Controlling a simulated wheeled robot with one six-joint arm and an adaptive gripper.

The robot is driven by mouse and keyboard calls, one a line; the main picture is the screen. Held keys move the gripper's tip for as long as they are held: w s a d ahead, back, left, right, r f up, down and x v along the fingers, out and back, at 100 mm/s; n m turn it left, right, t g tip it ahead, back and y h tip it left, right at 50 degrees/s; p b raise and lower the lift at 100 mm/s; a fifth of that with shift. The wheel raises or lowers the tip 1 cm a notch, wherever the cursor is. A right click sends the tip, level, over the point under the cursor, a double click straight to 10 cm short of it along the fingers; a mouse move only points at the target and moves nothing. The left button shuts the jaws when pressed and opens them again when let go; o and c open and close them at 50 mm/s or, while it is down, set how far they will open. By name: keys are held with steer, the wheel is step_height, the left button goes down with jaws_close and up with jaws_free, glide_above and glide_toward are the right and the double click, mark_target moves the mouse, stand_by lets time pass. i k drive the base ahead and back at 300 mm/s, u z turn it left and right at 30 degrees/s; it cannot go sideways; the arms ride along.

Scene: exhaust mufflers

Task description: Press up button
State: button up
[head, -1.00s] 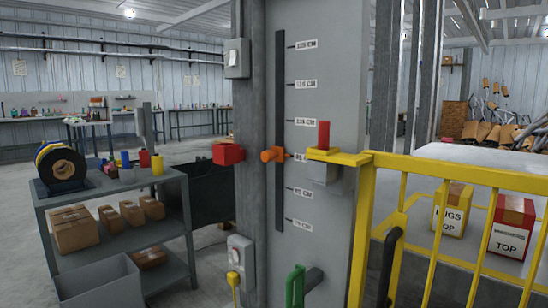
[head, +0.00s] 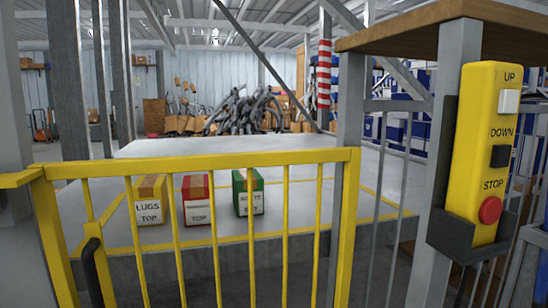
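The yellow button box (head: 487,155) hangs in a dark holder on a grey post at the right of the head view. The white UP button (head: 508,102) is at its top. The black DOWN button (head: 501,156) is in the middle and the round red STOP button (head: 490,210) is at the bottom. All three face me with nothing in front of them. My gripper is not in view.
A yellow railing gate (head: 215,162) crosses in front. Behind it, a plugs box (head: 150,199), a red box (head: 197,200) and a green box (head: 247,192) stand on a grey platform. A wooden top (head: 420,32) juts out above the grey post (head: 443,150).

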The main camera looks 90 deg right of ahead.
mark_target(509, 100)
steer(key=z, duration=2.3)
steer(key=k, duration=0.4)
steer(key=z, duration=0.6)
steer(key=i, duration=0.3)
steer(key=z, duration=1.4)
steer(key=k, duration=0.5)
steer(key=z, duration=0.5)
steer(key=i, duration=0.45)
steer(key=u, duration=0.4)
